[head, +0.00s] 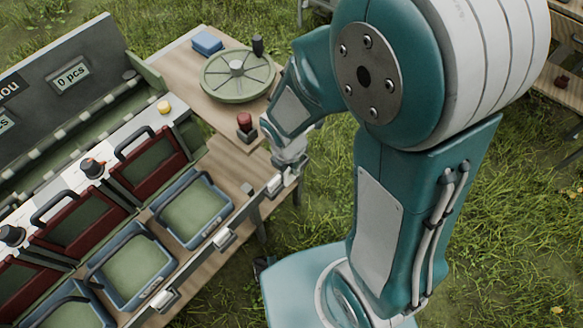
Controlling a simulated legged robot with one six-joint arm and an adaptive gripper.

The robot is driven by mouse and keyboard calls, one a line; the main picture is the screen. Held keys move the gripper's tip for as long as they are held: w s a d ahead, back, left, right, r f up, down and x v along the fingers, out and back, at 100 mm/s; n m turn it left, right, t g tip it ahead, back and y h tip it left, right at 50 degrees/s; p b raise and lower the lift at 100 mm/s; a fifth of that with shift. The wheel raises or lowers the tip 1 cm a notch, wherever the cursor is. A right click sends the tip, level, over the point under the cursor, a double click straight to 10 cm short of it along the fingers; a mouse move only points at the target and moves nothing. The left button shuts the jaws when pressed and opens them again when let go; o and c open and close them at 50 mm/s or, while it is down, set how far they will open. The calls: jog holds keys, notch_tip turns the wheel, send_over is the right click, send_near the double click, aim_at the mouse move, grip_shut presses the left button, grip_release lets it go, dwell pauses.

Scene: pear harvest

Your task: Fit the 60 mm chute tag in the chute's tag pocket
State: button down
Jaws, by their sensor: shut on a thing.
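My gripper (281,178) is at the end of the teal arm, over the table's front edge, just right of the rightmost blue-rimmed bin. It is small and seen from behind. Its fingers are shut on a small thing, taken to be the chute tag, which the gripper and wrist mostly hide. The chutes have dark red frames with black handles; the nearest one to my gripper is the right red chute (150,163). I cannot make out the tag pocket, or whether the tag touches anything.
Blue-rimmed bins (192,209) stand in a row before the chutes. A grey rail with pale clips (224,238) runs along their front. A green wheel (237,76), blue block (207,43) and red button (245,121) are behind my gripper. Grass (305,230) lies open right of the table.

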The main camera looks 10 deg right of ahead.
jog(key=shift+r, duration=1.5)
